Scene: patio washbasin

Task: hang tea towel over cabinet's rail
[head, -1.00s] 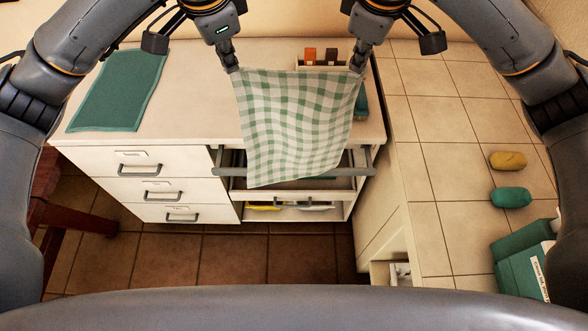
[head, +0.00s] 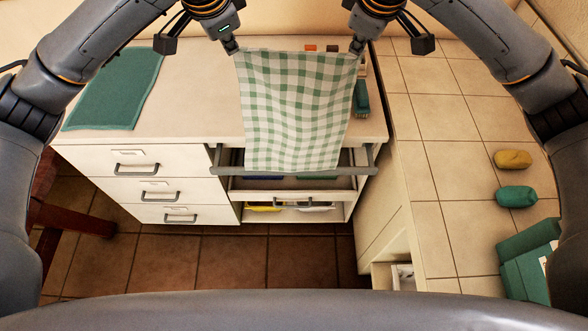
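A green and white checked tea towel (head: 293,110) is stretched between my two grippers by its upper corners. My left gripper (head: 232,48) is shut on its upper left corner. My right gripper (head: 356,46) is shut on its upper right corner. The towel hangs above the white cabinet (head: 200,90), and its lower part is in front of the grey rail (head: 228,171). The rail runs across the cabinet's open right section. The towel hides the rail's middle, so I cannot tell whether they touch.
A green mat (head: 115,88) lies on the cabinet's left top. A green-topped brush (head: 361,98) is at the right. A yellow soap (head: 513,159), a green soap (head: 516,196) and a green box (head: 528,262) are on the tiled counter (head: 440,180).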

